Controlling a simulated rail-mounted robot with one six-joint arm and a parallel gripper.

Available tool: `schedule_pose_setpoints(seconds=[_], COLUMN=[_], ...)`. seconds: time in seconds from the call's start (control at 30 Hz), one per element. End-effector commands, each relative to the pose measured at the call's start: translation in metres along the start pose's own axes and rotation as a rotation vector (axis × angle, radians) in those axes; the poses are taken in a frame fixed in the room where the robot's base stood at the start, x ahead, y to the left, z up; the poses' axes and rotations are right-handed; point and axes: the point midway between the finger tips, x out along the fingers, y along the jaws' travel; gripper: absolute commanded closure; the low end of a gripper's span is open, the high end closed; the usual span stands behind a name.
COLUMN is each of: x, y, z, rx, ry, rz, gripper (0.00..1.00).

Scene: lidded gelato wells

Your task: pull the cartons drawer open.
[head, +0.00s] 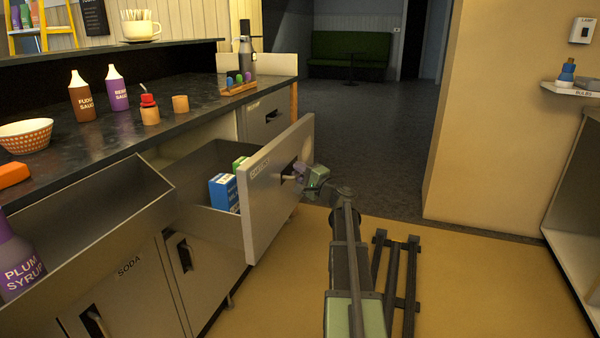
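The cartons drawer (262,212) stands pulled well out from the counter. Its grey front panel has a small label, too blurred to read fully. A blue carton (223,192) and a green carton (239,163) show inside it. The drawer's handle (287,178) is on the outer face of the front panel. My gripper (299,172) is at this handle, reaching it from the right. The fingers are small and partly hidden against the handle, so I cannot tell whether they are closed on it.
An open bin (90,225) holds a plum syrup bottle (15,262) at the left. A soda door (125,295) is below. Sauce bottles (84,97), a bowl (25,136) and a small rack (239,87) stand on the dark counter (195,105). Floor (480,285) at right is clear.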

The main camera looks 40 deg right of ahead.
Motion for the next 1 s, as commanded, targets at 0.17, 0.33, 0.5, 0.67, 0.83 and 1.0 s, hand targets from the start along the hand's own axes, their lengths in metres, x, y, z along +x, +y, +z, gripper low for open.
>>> schedule_pose_setpoints(seconds=[0.17, 0.33, 0.5, 0.67, 0.83, 1.0], x=[0.0, 0.0, -0.015, -0.055, -0.093, -0.108], y=[0.0, 0.0, 0.001, 0.003, 0.002, 0.001], z=[0.0, 0.0, 0.0, 0.001, 0.001, 0.0], rx=[0.0, 0.0, 0.0, -0.001, 0.0, 0.001], ry=[0.0, 0.001, 0.002, 0.004, 0.003, 0.001], rz=[0.0, -0.001, -0.001, 0.0, -0.001, -0.001], gripper=[0.61, 0.61, 0.61, 0.61, 0.61, 0.61])
